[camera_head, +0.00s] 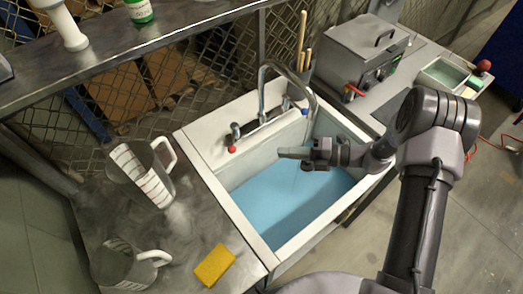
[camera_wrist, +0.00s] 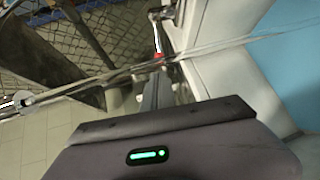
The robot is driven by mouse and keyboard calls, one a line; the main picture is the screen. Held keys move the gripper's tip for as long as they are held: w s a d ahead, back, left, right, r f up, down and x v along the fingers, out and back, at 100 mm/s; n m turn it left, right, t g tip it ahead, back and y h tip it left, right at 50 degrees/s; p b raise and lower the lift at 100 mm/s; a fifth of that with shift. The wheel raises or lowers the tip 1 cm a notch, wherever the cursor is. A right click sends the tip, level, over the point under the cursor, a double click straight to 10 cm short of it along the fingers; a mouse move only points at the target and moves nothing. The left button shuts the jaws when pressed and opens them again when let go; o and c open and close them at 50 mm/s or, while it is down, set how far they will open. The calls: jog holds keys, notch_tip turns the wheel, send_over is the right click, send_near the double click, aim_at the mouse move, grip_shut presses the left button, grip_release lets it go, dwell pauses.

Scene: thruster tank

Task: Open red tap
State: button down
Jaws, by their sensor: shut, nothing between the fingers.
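The red tap (camera_head: 232,148) is a small metal handle with a red end on the left back rim of the white sink (camera_head: 250,245). It also shows as a red-marked metal piece (camera_wrist: 158,56) in the upper middle of the wrist view. My gripper (camera_head: 283,153) is over the basin, to the right of the red tap and apart from it. Its fingers are shut and empty. In the wrist view, the fingers (camera_wrist: 156,92) extend up the picture, below the red mark. The curved metal spout (camera_head: 262,88) rises between the red tap and a blue-marked tap (camera_head: 305,111).
Blue water (camera_head: 275,205) lies in the basin. A clear jug (camera_head: 140,175), another jug (camera_head: 120,268) and a yellow sponge (camera_head: 214,265) stand on the left counter. A grey box device (camera_head: 355,52) is at the back right. A metal shelf (camera_head: 130,45) crosses above left.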

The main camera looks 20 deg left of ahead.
jog(key=b, duration=0.2)
send_near(230, 151)
jog(key=w+f+x, duration=0.1)
jog(key=x, duration=0.4)
jog(key=shift+w+a, duration=0.1)
jog(key=shift+a, duration=0.1)
jog(key=shift+s+a+r+m+t+p, duration=0.2)
jog(key=shift+s+a+m+t+p, duration=0.35)
jog(key=shift+t, duration=0.35)
jog(key=shift+s+a+m+t+p, duration=0.3)
jog(key=shift+a+m+t, duration=0.2)
jog(key=shift+t, duration=0.1)
jog(key=shift+s+a+m+t+p, duration=0.15)
jog(key=shift+a+m+t+p, duration=0.1)
jog(key=shift+a+m+t, duration=0.3)
jog(key=shift+s+a+f+p, duration=0.1)
jog(key=shift+s+a+p, duration=0.1)
jog(key=shift+a, duration=0.75)
jog(key=shift+s+a+f+p, duration=0.1)
jog(key=shift+s+a+p, duration=0.1)
jog(key=shift+a, duration=0.8)
